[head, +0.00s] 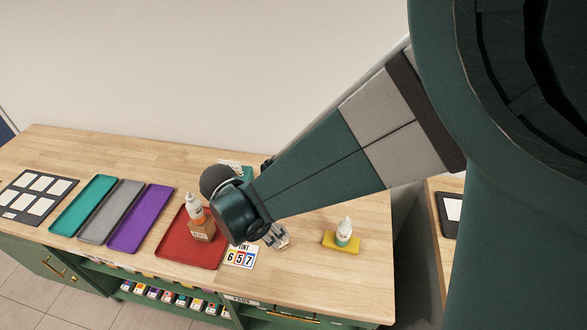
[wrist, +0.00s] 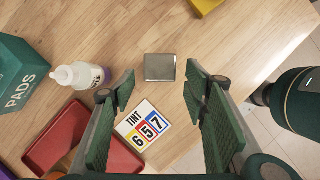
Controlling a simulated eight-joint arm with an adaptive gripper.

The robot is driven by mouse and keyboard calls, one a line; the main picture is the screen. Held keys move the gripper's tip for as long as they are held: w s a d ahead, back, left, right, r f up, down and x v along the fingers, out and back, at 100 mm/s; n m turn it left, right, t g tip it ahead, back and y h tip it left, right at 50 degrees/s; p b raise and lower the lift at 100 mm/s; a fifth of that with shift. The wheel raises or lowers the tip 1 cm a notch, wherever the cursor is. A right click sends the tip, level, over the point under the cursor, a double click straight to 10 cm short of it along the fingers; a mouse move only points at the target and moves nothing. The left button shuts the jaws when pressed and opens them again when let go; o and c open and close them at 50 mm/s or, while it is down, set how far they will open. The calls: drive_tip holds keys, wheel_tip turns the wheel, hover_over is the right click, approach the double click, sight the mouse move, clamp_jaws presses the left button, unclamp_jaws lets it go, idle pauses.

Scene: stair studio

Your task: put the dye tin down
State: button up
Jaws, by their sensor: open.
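The dye tin, seen as a small square grey metal shape (wrist: 160,67), rests on the wooden tabletop in the wrist view, just beyond and between my fingertips. My gripper (wrist: 160,80) is open, with a finger on either side of the tin and visible gaps. In the head view my gripper (head: 277,237) is low over the table, right of the number card. There the tin is mostly hidden by the fingers, and I cannot make out its label.
The TINT 657 card (wrist: 143,124) lies close to the tin. A white-capped bottle (wrist: 82,75) and the teal PADS box (wrist: 18,75) stand left. A red tray (head: 170,252) holds a brown box (head: 202,231) with a bottle. A yellow block (head: 328,242) with a bottle sits right.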

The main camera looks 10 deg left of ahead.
drive_tip(key=shift+v, duration=2.6)
drive_tip(key=shift+d, duration=0.1)
drive_tip(key=w+d+r+m+y, duration=0.1)
drive_tip(key=w+d+r+m, duration=0.1)
drive_tip(key=d+r+m, duration=0.65)
drive_tip(key=w+d+r+m+y, duration=0.1)
drive_tip(key=d+r+m+y, duration=0.2)
drive_tip(key=d, duration=1)
drive_tip(key=s+d+r+m+t, duration=0.2)
drive_tip(key=s+d+m, duration=0.1)
drive_tip(key=d+m, duration=0.4)
drive_tip(key=s+d+r+m+t, duration=0.2)
drive_tip(key=d+m, duration=0.6)
drive_tip(key=d, duration=0.4)
drive_tip(key=shift+s+r+h, duration=0.4)
drive_tip(key=shift+s+r, duration=0.15)
drive_tip(key=shift+s, duration=0.65)
drive_tip(key=shift+f+m, duration=0.1)
drive_tip(key=shift+m, duration=0.15)
drive_tip(key=shift+f, duration=0.35)
